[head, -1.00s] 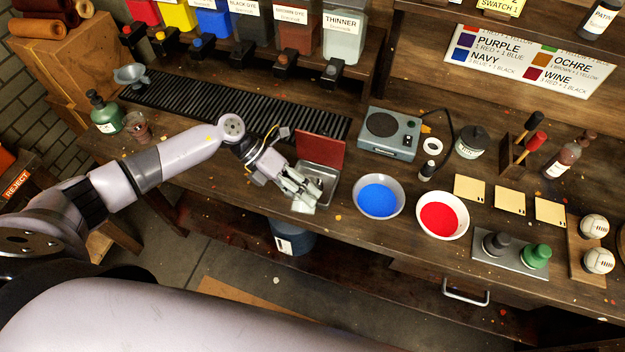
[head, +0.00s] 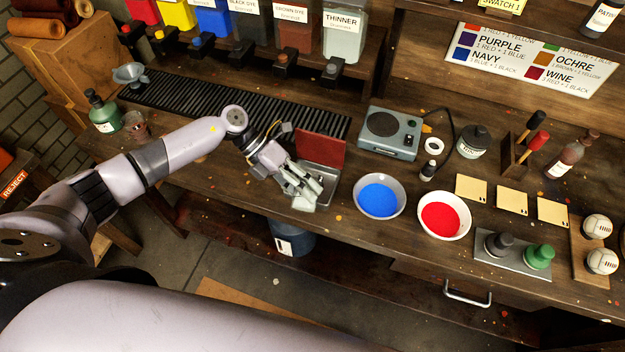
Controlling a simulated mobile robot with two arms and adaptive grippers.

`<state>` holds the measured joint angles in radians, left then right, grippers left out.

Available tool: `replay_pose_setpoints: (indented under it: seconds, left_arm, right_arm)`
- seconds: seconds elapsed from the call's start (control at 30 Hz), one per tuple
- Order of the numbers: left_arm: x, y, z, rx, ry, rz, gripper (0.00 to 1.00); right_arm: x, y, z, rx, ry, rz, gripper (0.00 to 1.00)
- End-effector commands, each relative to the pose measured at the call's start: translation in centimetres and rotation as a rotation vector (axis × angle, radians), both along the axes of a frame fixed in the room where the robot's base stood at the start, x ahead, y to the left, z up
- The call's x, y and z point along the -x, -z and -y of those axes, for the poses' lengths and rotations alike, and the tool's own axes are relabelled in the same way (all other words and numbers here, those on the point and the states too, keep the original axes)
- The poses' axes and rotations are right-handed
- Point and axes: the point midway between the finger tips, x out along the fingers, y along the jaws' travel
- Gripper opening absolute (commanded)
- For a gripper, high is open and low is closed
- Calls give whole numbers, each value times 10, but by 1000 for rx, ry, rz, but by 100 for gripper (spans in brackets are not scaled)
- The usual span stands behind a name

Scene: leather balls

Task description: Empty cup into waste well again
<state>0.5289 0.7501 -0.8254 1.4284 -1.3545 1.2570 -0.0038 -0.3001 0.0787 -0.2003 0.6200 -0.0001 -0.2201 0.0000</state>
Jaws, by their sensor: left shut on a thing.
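My left gripper (head: 296,190) is shut on a small pale cup (head: 304,204), mostly hidden by the fingers. The cup is at the front left edge of an open metal well (head: 328,183) with a raised dark red lid (head: 321,150). The cup looks tilted, but I cannot tell its contents or whether it touches the well. The inside of the well is partly hidden by the gripper. My right gripper is not in view.
A bowl of blue dye (head: 380,212) and a bowl of red dye (head: 462,217) stand right of the well. A grey scale (head: 388,134) is behind them. A dark bucket (head: 290,240) is below the bench edge. A slatted drip tray (head: 220,105) runs behind my arm.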

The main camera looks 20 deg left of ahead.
Motion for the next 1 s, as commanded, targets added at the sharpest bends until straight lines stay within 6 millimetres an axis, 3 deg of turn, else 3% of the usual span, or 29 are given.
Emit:
replay_pose_setpoints:
  seconds: [1.0]
  left_arm:
    - [-9,-5,-1,10,0,-86,14]
  right_arm:
    - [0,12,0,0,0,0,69]
